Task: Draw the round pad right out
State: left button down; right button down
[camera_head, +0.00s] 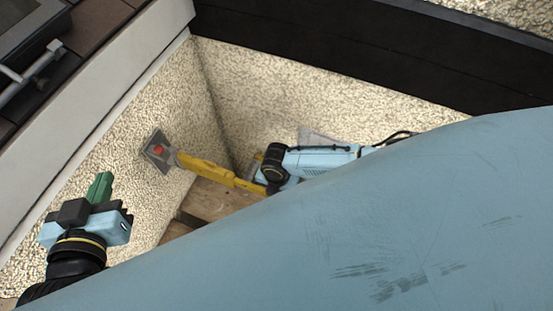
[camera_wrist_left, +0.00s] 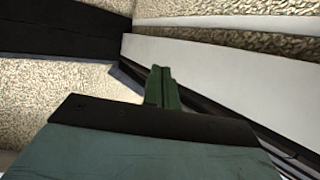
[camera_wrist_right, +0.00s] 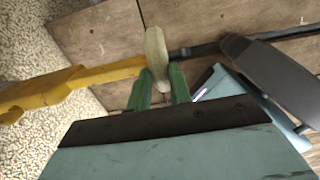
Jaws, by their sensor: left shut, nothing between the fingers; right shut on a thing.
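My right gripper (camera_wrist_right: 158,90) shows its two green fingers in the right wrist view, shut on a pale tan, round-ended piece (camera_wrist_right: 157,55). This looks like the round pad seen nearly edge-on, but I cannot be sure. Its lower end is between the fingers and its upper end stands out over brown boards. In the head view the fingers and this piece are not clear behind my arm. My left gripper (camera_head: 103,187) is shut and empty at the lower left, apart from everything. In the left wrist view its green fingers (camera_wrist_left: 161,88) are together.
A yellow bar (camera_head: 205,168) leads to a grey plate with a red spot (camera_head: 158,150) against the speckled left wall (camera_head: 125,140). In the right wrist view the bar (camera_wrist_right: 75,82) passes close left of the fingers. Brown boards (camera_wrist_right: 105,40) lie below. A black beam (camera_head: 350,60) borders the back.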

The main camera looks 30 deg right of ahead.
jog(key=shift+s+d, duration=0.2)
jog(key=shift+s, duration=0.05)
pick_arm(q)
jog(key=shift+f+g, duration=0.3)
jog(key=shift+f, duration=0.15)
pick_arm(e)
jog(key=shift+f, duration=0.1)
jog(key=c, duration=1.3)
grip_release()
jog(key=shift+o, duration=0.2)
pick_arm(q)
jog(key=shift+s, duration=0.1)
